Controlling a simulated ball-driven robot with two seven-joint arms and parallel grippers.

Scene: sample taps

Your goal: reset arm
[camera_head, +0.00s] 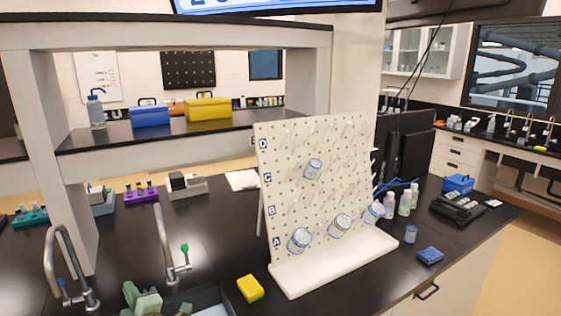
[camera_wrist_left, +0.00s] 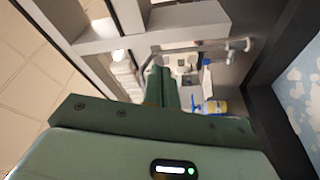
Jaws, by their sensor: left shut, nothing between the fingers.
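My left gripper (camera_head: 142,298) is a green shape at the bottom edge of the head view, beside the sink and left of the yellow sponge (camera_head: 250,288). In the left wrist view its fingers (camera_wrist_left: 162,88) are together with nothing between them. Most of the left arm is out of the head view. My right gripper is in neither view. The white pegboard (camera_head: 315,195), with rows marked A to D, stands on the black bench and holds several jars on its pegs, such as a blue-lidded jar (camera_head: 299,240) in row A.
A shelf with a blue box (camera_head: 150,115) and a yellow box (camera_head: 208,108) stands behind.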

